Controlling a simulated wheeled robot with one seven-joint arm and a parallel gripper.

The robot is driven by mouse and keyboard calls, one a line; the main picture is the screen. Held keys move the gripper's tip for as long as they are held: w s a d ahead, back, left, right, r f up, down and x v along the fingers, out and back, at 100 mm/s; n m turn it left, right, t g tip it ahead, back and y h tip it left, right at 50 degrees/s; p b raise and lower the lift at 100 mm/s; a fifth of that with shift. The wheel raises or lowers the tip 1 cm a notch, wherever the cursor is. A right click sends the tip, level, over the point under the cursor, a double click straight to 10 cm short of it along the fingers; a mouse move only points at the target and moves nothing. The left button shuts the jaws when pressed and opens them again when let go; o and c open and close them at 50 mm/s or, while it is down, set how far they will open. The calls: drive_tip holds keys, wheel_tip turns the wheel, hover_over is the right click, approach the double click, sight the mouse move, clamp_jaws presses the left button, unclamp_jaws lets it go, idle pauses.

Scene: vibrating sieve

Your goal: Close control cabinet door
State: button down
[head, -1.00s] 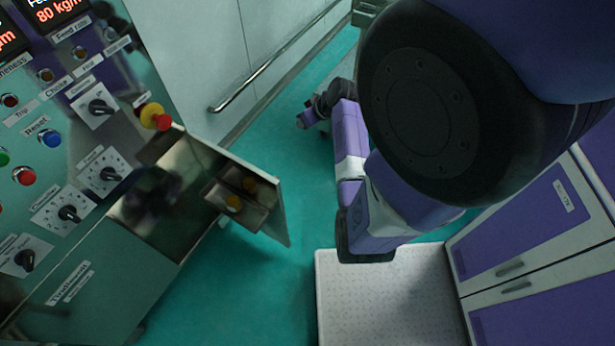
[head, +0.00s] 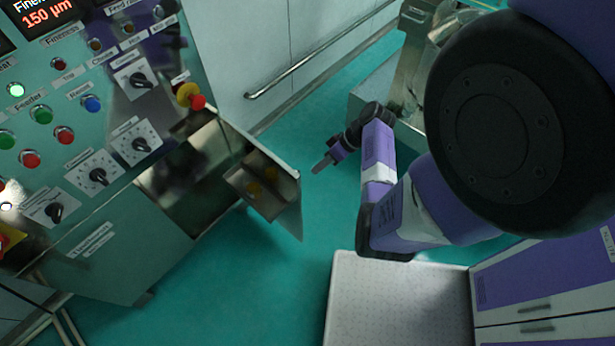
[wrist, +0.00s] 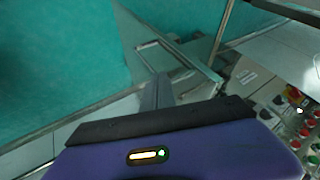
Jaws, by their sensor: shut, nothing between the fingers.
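The green control cabinet (head: 110,245) stands at the left in the head view. Its door (head: 291,212) hangs open at the lower right of the panel, showing a dark interior (head: 190,170). A metal box (head: 262,188) with yellow contents is on the door's inner side. My gripper (head: 320,167) is shut and empty, just right of the door's upper free corner, and appears apart from it. In the wrist view, the gripper fingers (wrist: 160,92) point towards a panel with a rectangular frame (wrist: 172,58), which looks like the door. Whether they touch cannot be told there.
A red and yellow emergency button (head: 190,95) juts out above the door. A wall handrail (head: 320,62) runs behind. A metal machine (head: 410,70) stands behind my arm. A white platform (head: 400,300) and purple cupboards (head: 550,270) are at right. Green floor below the door is clear.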

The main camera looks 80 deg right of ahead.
drive_tip(key=shift+w+a+f+p, duration=0.25)
drive_tip(key=shift+w+a, duration=0.35)
drive_tip(key=shift+w+a+f+p, duration=0.3)
drive_tip(key=shift+w+a, duration=0.25)
drive_tip(key=shift+a, duration=0.1)
drive_tip(key=shift+w+a+f+p, duration=0.25)
drive_tip(key=shift+w+a, duration=0.35)
